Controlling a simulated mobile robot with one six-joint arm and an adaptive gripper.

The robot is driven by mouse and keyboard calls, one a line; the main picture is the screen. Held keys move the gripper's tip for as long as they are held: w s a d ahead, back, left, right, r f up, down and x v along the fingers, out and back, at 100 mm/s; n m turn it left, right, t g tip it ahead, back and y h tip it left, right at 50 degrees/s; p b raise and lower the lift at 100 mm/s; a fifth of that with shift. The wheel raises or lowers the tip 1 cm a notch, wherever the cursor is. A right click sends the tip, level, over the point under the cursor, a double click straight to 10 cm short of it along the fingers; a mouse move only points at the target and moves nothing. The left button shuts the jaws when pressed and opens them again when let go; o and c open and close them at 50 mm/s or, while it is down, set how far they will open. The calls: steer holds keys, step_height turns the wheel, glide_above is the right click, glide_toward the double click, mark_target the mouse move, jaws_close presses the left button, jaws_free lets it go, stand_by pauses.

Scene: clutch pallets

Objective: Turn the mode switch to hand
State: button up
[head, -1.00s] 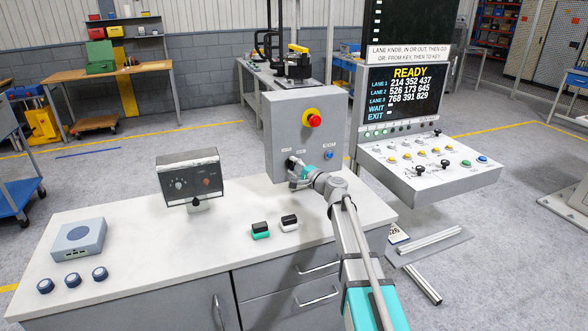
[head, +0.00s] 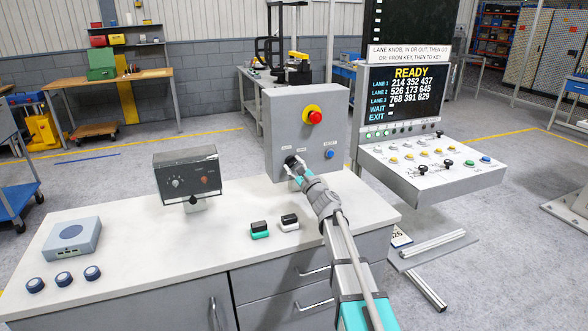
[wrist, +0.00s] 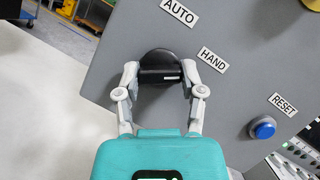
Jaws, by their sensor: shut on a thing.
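The mode switch is a round black knob with a bar handle (wrist: 160,74), on the front of the grey control box (head: 284,104). A white mark shows on the right part of the bar in the wrist view, on the side of the HAND label (wrist: 212,60). The AUTO label (wrist: 179,12) is above the knob in that view. The labels look tilted there. My gripper (wrist: 160,76) is shut on the bar, one finger at each end. In the head view my gripper (head: 293,165) hides most of the knob.
A blue RESET button (wrist: 262,128) is right of the switch, and a red emergency stop (head: 315,117) is above it. A grey console (head: 430,178) with knobs stands to the right. A small dark meter box (head: 186,176) and two small blocks stand on the white bench.

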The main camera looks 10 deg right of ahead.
steer(key=shift+w+m+t+h, duration=0.3)
steer(key=shift+m+t, duration=0.1)
steer(key=shift+m, duration=0.4)
steer(key=o, duration=1.1)
steer(key=shift+o, duration=0.2)
steer(key=shift+s, duration=0.15)
steer(key=shift+n+g, duration=0.3)
steer(key=shift+n, duration=0.3)
